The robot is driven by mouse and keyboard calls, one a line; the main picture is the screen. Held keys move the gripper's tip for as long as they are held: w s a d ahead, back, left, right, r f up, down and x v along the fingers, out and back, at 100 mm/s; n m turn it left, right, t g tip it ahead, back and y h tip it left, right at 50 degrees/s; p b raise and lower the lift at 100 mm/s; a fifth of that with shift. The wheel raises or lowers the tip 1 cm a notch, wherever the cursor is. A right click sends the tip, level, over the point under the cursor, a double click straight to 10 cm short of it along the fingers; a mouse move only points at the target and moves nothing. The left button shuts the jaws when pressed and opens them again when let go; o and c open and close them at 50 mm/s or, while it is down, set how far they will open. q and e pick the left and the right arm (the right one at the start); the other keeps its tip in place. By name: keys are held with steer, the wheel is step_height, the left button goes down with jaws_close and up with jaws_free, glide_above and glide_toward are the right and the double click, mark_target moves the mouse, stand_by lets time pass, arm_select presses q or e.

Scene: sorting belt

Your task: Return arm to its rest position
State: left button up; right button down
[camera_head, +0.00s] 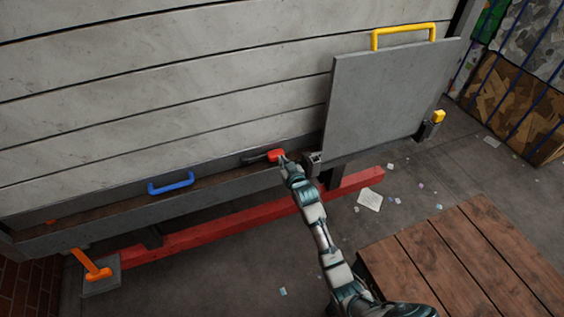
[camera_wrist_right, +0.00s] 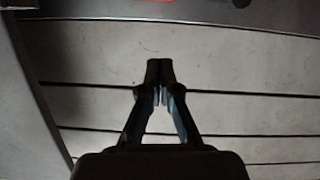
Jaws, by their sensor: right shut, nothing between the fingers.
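My right arm comes in from the bottom right in the head view, and its end is beside a red piece (camera_head: 276,155) on the rail below the plank wall. My right gripper shows clearly in the right wrist view (camera_wrist_right: 160,68). Its two dark fingers are together at the tips, with nothing between them. The pale plank wall (camera_wrist_right: 230,70) lies behind the fingers. A bit of red (camera_wrist_right: 152,1) shows at the top edge of that view, apart from the fingertips. My left gripper is not in view.
A grey panel (camera_head: 385,100) with a yellow handle (camera_head: 404,30) stands right of the arm's end. A blue handle (camera_head: 170,183) and an orange lever (camera_head: 92,265) are at left. A red beam (camera_head: 230,224) runs low. A wooden platform (camera_head: 470,255) is at bottom right.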

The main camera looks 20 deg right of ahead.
steer(key=s+f+g+b, duration=0.15)
steer(key=s+f, duration=0.55)
steer(key=f, duration=0.8)
steer(key=s+f+g+b, duration=0.1)
steer(key=s+f+g, duration=0.2)
steer(key=s+f, duration=0.8)
steer(key=s+f+g+b, duration=0.1)
steer(key=s+f+g, duration=0.25)
steer(key=f, duration=1.45)
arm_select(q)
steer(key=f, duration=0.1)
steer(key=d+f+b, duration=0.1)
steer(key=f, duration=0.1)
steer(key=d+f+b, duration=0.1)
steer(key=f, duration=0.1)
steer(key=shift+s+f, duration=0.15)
arm_select(e)
steer(key=s+f+g, duration=0.2)
steer(key=s+f, duration=0.4)
steer(key=s, duration=0.8)
steer(key=s+f+g, duration=0.2)
steer(key=s+f, duration=0.5)
steer(key=s, duration=0.7)
steer(key=s+f+n+g, duration=0.1)
steer(key=s+f, duration=0.6)
steer(key=s, duration=0.7)
steer(key=shift+d+g, duration=0.2)
steer(key=shift+g, duration=0.4)
